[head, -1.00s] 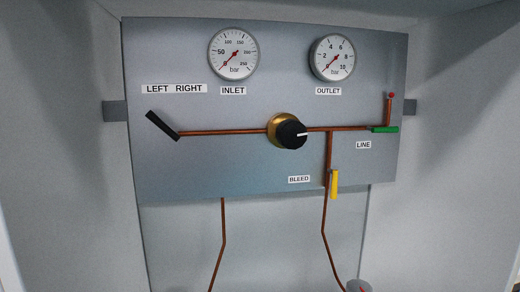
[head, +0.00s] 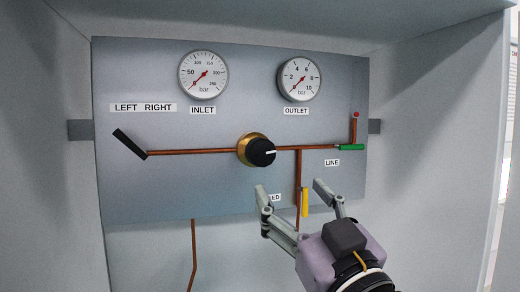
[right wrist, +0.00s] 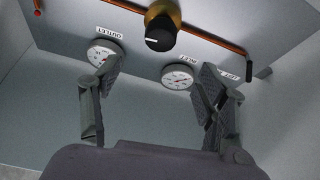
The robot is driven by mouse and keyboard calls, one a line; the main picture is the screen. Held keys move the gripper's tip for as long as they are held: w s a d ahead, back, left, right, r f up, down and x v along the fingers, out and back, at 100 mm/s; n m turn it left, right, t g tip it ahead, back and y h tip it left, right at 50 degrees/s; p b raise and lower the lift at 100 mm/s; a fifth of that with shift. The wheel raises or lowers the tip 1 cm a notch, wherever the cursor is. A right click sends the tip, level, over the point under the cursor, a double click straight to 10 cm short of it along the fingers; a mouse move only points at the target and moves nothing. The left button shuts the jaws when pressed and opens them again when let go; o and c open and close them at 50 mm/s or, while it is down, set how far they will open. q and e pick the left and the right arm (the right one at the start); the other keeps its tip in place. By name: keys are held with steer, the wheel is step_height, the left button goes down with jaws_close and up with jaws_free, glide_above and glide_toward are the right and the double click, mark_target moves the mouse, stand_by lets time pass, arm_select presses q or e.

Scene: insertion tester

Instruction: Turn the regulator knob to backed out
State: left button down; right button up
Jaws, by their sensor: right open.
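The regulator knob (head: 262,152) is black with a white pointer line and sits on a brass body (head: 243,148) in the middle of the grey panel. Its pointer faces right in the head view. In the right wrist view the knob (right wrist: 160,34) shows at the top, beyond and between the fingers. My right gripper (head: 291,189) is open and empty, below and to the right of the knob, apart from it. Its fingers also show in the right wrist view (right wrist: 156,80). My left gripper is not in view.
The inlet gauge (head: 203,74) and outlet gauge (head: 299,79) are above the knob, needles low. A black lever (head: 130,144) is at left, a green handle (head: 351,147) at right, and a yellow bleed handle (head: 305,203) stands close by my right fingers. Copper pipes (head: 190,152) cross the panel.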

mark_target(264, 154)
steer(key=p+x, duration=0.3)
steer(key=x, duration=1.1)
steer(key=shift+w+a+r, duration=0.15)
steer(key=shift+w+a, duration=0.05)
steer(key=shift+w, duration=0.15)
steer(key=shift+c, duration=0.2)
steer(key=c, duration=1.1)
